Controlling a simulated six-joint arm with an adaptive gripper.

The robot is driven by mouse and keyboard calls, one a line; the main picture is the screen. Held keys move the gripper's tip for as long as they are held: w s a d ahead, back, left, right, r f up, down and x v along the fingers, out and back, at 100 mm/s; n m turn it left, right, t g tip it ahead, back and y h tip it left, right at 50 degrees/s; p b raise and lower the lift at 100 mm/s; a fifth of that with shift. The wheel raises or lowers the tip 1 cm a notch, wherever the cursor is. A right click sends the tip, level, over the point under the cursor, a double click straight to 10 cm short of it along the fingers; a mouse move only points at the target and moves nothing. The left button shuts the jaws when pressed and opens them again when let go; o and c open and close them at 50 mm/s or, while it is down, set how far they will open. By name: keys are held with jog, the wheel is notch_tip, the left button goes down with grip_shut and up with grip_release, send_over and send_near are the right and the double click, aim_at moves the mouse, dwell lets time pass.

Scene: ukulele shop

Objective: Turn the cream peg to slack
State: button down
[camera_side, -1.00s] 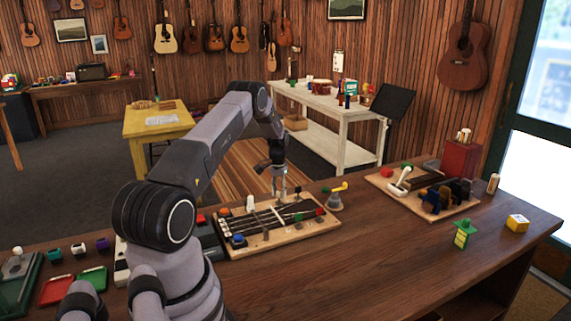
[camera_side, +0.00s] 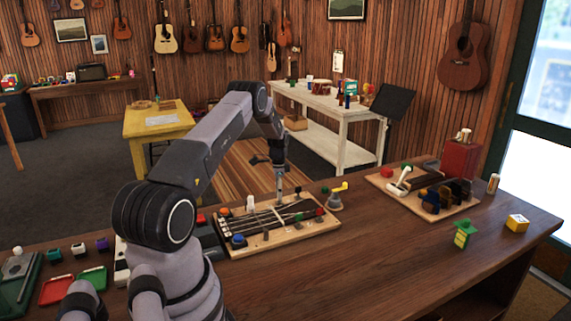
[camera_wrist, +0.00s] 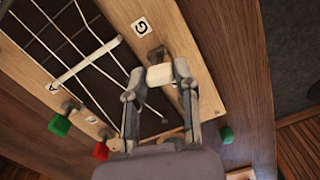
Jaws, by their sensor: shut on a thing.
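The cream peg (camera_wrist: 160,75) is between the fingertips of my gripper (camera_wrist: 158,84) in the wrist view. The fingers are shut on its two sides, at the edge of the wooden string board (camera_wrist: 185,35). A dark post stands just beyond the peg, close to a card marked G (camera_wrist: 141,27). In the side view my gripper (camera_side: 280,200) points down at the board's far edge (camera_side: 327,226); the held peg is hard to make out there. A green peg (camera_wrist: 60,125) and a red peg (camera_wrist: 100,151) sit at another edge of the board.
A blue knob (camera_side: 238,240) and a white piece (camera_side: 250,202) are on the board's left part. A bell with a yellow handle (camera_side: 335,198) stands close to its right. A second board (camera_side: 400,190) lies farther right.

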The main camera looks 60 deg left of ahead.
jog(key=shift+m, duration=0.5)
jog(key=c, duration=0.8)
grip_release()
jog(key=shift+c, duration=0.2)
notch_tip(320, 180, up, 12)
jog(key=shift+r, duration=0.1)
